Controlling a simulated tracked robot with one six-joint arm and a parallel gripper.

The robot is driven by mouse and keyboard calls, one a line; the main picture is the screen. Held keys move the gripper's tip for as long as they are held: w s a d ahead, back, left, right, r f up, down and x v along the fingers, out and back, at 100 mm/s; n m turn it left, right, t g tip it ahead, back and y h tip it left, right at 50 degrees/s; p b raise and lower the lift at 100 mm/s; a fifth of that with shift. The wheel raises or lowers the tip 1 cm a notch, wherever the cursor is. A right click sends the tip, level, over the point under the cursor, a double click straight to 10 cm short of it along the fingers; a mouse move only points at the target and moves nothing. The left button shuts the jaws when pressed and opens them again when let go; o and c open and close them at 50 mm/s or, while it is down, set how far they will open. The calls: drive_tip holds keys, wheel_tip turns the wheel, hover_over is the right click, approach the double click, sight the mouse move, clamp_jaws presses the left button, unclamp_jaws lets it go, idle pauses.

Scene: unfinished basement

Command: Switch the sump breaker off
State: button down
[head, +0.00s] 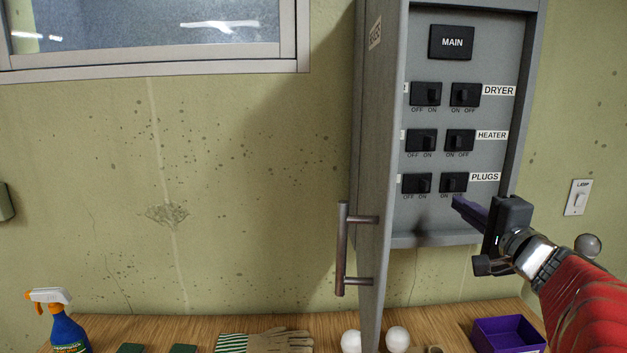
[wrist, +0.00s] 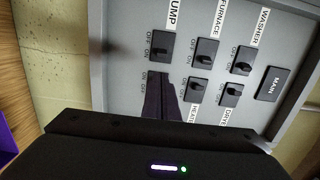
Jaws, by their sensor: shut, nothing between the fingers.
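The open grey breaker panel (head: 434,226) hangs on the wall with two columns of black switches. The sump breaker (head: 417,183) is the bottom switch of the left column, marked OFF at left and ON at right; its lever appears toward ON. In the wrist view the sump breaker (wrist: 162,46) sits beside a partly cut-off label ending in "UMP". My gripper (head: 457,201) is shut and empty, its dark purple fingers just below the plugs breaker (head: 453,182), right of the sump breaker. In the wrist view the fingers (wrist: 158,84) cover the plugs breaker; contact cannot be told.
The panel door (head: 372,150) stands open at left with a metal handle (head: 342,248), hiding the left labels in the head view. Other breakers and the main switch (head: 451,42) are above. A wooden bench below holds a spray bottle (head: 67,330), glove (head: 280,341) and purple box (head: 508,334).

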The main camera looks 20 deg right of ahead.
sight(422, 186)
drive_tip(key=shift+w, duration=0.1)
idle(0.3)
drive_tip(key=w, duration=0.3)
drive_tip(key=w+d, duration=0.1)
drive_tip(key=w, duration=0.2)
drive_tip(key=w+d, duration=0.1)
drive_tip(key=w, duration=0.2)
drive_tip(key=shift+w, duration=0.3)
drive_tip(key=shift+s+a, duration=0.1)
drive_tip(key=shift+a, duration=1.45)
drive_tip(key=shift+d, duration=0.1)
drive_tip(key=shift+s, duration=0.1)
drive_tip(key=s+a, duration=0.5)
drive_tip(key=a, duration=0.3)
drive_tip(key=shift+a, duration=0.35)
